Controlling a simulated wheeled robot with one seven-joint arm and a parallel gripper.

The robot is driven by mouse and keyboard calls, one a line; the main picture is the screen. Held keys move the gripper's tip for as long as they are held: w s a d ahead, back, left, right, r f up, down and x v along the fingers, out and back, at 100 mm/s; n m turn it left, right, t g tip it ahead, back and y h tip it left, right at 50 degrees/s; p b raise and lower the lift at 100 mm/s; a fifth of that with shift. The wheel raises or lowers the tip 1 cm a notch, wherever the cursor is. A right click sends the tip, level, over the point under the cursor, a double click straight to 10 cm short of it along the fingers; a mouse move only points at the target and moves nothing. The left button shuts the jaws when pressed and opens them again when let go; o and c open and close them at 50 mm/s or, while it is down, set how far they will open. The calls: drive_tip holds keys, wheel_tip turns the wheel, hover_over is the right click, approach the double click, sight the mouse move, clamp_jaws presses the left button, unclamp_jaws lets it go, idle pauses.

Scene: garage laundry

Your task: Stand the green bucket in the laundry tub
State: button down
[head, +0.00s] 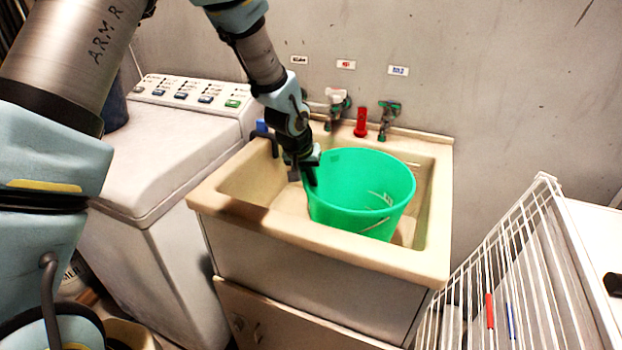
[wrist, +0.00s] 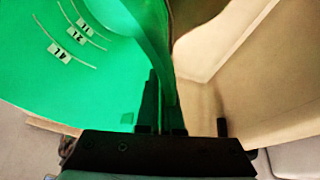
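The green bucket (head: 350,205) is within the opening of the beige laundry tub (head: 330,245), mouth up and roughly upright. The tub's front rim hides its base, so I cannot tell whether it touches the tub floor. My gripper (head: 308,178) is at the bucket's left rim. In the wrist view my gripper (wrist: 160,100) is shut on the bucket wall, one finger on each side. The bucket's inside (wrist: 70,80), with white volume marks, fills the left of that view. The tub's inside (wrist: 265,85) shows on the right.
Taps (head: 388,115) and a red object (head: 361,122) stand along the tub's back edge. A blue item (head: 264,130) hangs on its left rim. A washing machine (head: 165,145) is on the left, a white wire rack (head: 515,270) on the right.

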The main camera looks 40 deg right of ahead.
drive_tip(key=c, duration=1.1)
unclamp_jaws()
drive_tip(key=shift+f, duration=0.1)
drive_tip(key=shift+r+p, duration=0.55)
drive_tip(key=shift+r, duration=0.4)
drive_tip(key=b+v, duration=0.1)
drive_tip(key=v, duration=1)
drive_tip(key=shift+s+a+r+b, duration=0.1)
drive_tip(key=shift+a+r+b, duration=0.05)
drive_tip(key=shift+b, duration=0.25)
drive_tip(key=w+a+n+y, duration=0.2)
drive_tip(key=a+n, duration=0.1)
drive_tip(key=a, duration=1.3)
drive_tip(key=w+a+n+y, duration=0.2)
drive_tip(key=w+a+n, duration=0.1)
drive_tip(key=a, duration=1.3)
drive_tip(key=s+a, duration=0.1)
drive_tip(key=a, duration=0.2)
drive_tip(key=s+a+n, duration=0.1)
drive_tip(key=s+a, duration=0.1)
drive_tip(key=s+a+n, duration=0.1)
drive_tip(key=s+a, duration=0.1)
drive_tip(key=a, duration=0.1)
drive_tip(key=shift+a, duration=0.35)
